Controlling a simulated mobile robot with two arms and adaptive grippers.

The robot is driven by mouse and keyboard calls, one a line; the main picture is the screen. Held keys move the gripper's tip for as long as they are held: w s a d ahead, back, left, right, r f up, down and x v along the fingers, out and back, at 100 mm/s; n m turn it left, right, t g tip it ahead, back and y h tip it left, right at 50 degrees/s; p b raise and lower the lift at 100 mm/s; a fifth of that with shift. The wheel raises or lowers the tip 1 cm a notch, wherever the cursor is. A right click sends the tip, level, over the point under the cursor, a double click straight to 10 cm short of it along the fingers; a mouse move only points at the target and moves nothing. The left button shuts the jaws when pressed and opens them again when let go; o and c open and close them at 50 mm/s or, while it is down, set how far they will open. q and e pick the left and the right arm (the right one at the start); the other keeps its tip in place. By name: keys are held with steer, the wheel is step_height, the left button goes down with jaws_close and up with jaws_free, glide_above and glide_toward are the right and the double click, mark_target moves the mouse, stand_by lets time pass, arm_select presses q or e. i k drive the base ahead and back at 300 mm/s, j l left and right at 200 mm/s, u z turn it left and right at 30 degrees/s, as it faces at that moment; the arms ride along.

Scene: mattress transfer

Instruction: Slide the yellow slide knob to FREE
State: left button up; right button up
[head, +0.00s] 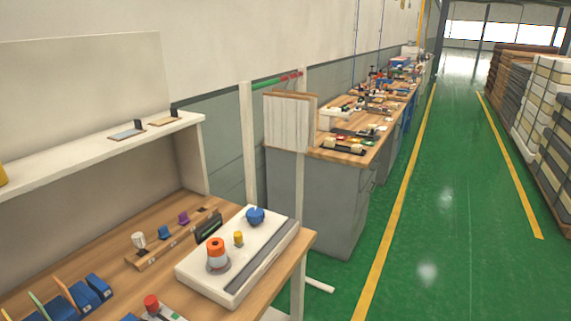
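A small yellow knob (238,239) stands on top of a white box-like panel (202,284) on the wooden bench (308,241). I take it to be the slide knob; no FREE label is readable at this size. An orange-and-grey cylinder (217,253) stands just left of it, and a blue knob (256,216) is to its right, farther back. A dark grey strip (262,262) runs along the panel's near right side. Neither of my grippers is in view.
A small dark display (209,227) stands behind the panel. Blue bins (88,294) and a red button (151,303) are to the left. A white shelf (100,150) overhangs the bench's back. A green floor aisle (440,230) is clear at right; stacked pallets (545,110) line its far side.

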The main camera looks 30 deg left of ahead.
mark_target(238, 238)
steer(key=u, duration=1.1)
